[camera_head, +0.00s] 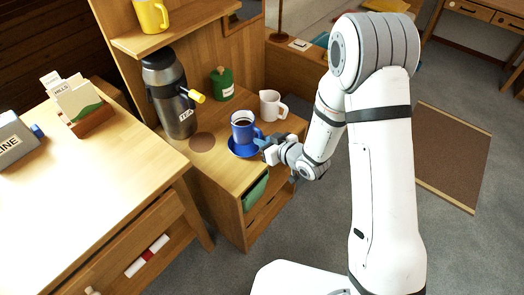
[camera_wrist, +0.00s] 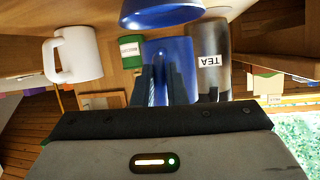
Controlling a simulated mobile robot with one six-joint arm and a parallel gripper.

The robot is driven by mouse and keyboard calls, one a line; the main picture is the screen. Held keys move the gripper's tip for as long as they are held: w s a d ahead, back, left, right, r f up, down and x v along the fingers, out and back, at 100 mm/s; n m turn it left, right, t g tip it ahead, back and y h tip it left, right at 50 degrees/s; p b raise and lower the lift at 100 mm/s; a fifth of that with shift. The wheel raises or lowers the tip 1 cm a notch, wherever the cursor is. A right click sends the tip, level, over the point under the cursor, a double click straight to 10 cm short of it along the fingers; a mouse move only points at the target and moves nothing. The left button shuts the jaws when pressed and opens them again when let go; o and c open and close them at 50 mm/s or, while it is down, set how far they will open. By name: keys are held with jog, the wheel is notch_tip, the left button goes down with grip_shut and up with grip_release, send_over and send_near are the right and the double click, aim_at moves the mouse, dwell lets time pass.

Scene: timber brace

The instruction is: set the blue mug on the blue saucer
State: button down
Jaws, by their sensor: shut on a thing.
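The blue mug (camera_head: 243,131) is upright, with something dark inside. My gripper (camera_head: 268,148) comes from its right and is shut on it at the handle side. In the wrist view, which is upside down, the fingers (camera_wrist: 162,84) cover part of the mug (camera_wrist: 183,52). The blue saucer (camera_head: 236,150) lies on the wooden cabinet top, showing below and left of the mug. In the wrist view a narrow gap shows between the saucer (camera_wrist: 160,14) and the mug, so the mug appears held slightly above it.
A dark tea urn (camera_head: 174,100) stands left of the mug, beside a brown round mat (camera_head: 202,142). A green canister (camera_head: 222,84) stands behind and a white mug (camera_head: 271,105) stands to the back right. A yellow mug (camera_head: 151,14) is on the shelf above.

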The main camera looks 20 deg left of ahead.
jog(key=shift+f, duration=2.35)
jog(key=c, duration=1.5)
grip_release()
jog(key=shift+b, duration=0.3)
jog(key=shift+o, duration=0.2)
